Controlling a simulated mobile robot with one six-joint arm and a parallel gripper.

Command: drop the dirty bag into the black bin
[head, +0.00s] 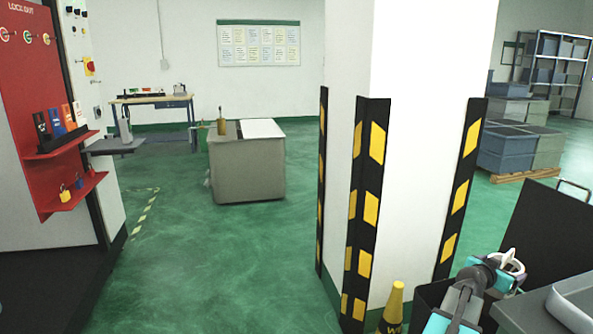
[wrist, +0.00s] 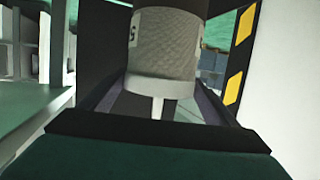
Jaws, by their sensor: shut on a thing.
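In the wrist view my gripper (wrist: 163,78) is shut on a grey, woven-looking cylindrical thing (wrist: 168,45) with a pale band at its lower end and dark lettering at its sides. This seems to be the dirty bag; its top is cut off by the frame. In the head view my arm shows at the lower right, but I cannot make out the jaws or the bag there. A black upright panel (head: 550,235) stands at the right edge. I cannot tell whether it belongs to the black bin.
A white pillar with black-and-yellow guards (head: 365,210) stands close ahead. A yellow cone-like thing (head: 394,308) is at its foot. A grey box-like unit (head: 248,168) stands mid-room, a red lockout board (head: 45,100) at left, blue-grey crates (head: 505,150) at right. Green floor is open left of the pillar.

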